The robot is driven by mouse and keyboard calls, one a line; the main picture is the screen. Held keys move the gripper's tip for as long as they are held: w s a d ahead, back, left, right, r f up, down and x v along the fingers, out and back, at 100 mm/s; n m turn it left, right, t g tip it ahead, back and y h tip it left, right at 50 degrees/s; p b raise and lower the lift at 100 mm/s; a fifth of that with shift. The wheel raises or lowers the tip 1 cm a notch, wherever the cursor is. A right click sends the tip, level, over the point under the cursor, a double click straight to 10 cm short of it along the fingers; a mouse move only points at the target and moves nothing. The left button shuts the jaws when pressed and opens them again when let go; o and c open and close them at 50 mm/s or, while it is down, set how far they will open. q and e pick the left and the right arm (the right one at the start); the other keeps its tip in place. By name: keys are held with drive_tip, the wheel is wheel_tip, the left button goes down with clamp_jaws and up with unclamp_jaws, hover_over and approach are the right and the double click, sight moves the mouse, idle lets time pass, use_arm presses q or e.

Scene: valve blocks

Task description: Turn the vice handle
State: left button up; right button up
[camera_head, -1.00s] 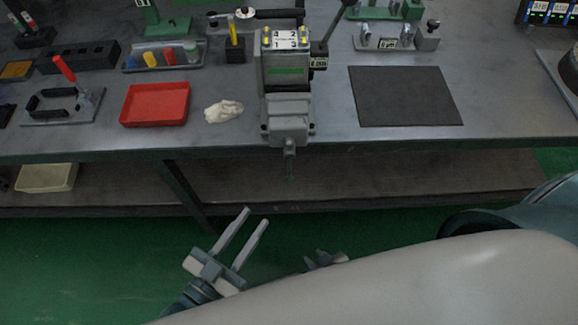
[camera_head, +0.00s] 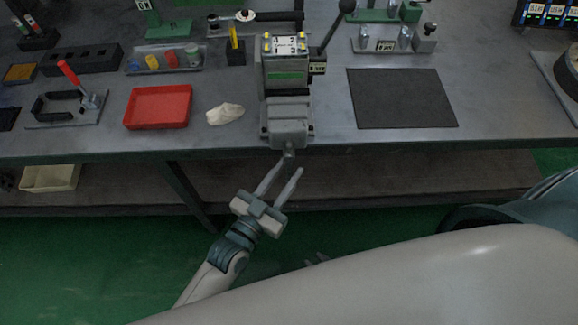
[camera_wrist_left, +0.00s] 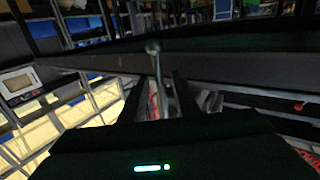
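The grey vice (camera_head: 287,124) stands at the table's front edge, with the valve block (camera_head: 287,72) in it. Its handle (camera_head: 289,151) hangs at the front, over the edge. My left gripper (camera_head: 292,165) is open, its two fingers pointing up at the handle from below. In the left wrist view the handle (camera_wrist_left: 154,52), a thin rod with a ball end, shows between the two dark fingers (camera_wrist_left: 156,85); I see no grip on it. My right gripper (camera_head: 318,259) barely shows, dim and low, mostly hidden behind my pale arm.
A red tray (camera_head: 158,106) and a crumpled white cloth (camera_head: 225,113) lie left of the vice. A dark mat (camera_head: 402,98) lies to its right. A black-knobbed lever (camera_head: 333,28) rises beside the block. A lower shelf (camera_head: 400,178) runs under the tabletop, behind my left gripper.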

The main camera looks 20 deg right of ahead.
use_arm(q)
drive_tip(key=shift+w+d, duration=0.45)
drive_tip(key=shift+d, duration=0.1)
use_arm(e)
drive_tip(key=shift+s+d+f, duration=0.2)
drive_tip(key=shift+s+d, duration=0.05)
drive_tip(key=shift+s, duration=0.15)
use_arm(q)
clamp_jaws()
use_arm(e)
drive_tip(key=shift+w, duration=0.1)
